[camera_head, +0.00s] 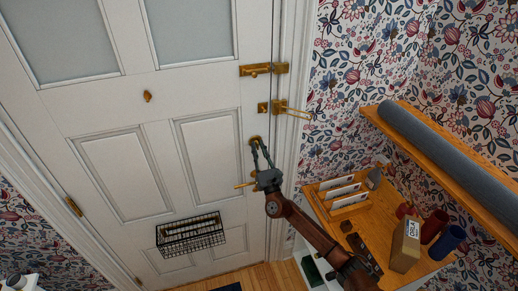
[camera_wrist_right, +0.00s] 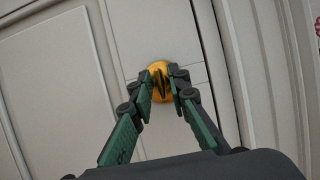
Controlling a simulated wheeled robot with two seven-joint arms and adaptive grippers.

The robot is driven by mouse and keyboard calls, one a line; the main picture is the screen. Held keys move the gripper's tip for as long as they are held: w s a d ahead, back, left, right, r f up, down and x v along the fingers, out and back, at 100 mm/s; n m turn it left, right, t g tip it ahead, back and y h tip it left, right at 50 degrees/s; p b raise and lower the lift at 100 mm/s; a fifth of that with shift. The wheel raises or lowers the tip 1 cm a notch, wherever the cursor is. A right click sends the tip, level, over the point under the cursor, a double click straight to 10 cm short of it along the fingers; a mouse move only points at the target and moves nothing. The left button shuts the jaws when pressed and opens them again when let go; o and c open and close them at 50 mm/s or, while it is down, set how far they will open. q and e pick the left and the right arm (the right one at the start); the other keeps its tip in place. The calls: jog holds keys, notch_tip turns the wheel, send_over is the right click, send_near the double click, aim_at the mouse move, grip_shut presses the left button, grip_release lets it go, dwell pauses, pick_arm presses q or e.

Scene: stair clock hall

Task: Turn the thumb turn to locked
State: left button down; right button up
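The thumb turn (camera_head: 254,139) is a small brass fitting on a round plate on the white door, near its right edge. In the right wrist view the brass round (camera_wrist_right: 160,67) shows just beyond the fingertips. My right gripper (camera_head: 258,149) reaches up to it from below right. Its two fingertips (camera_wrist_right: 165,85) stand apart with a narrow gap, one each side of the brass centre. A dark shape shows between them; contact cannot be made out. The turn piece's angle is mostly hidden by the fingers. My left gripper is not in view.
Above are a brass bolt (camera_head: 256,69) and a brass latch piece (camera_head: 290,108) by the frame. A brass lever handle (camera_head: 244,185) sits just below left of the gripper. A wire basket (camera_head: 190,235) hangs low on the door.

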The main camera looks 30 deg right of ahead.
grip_shut()
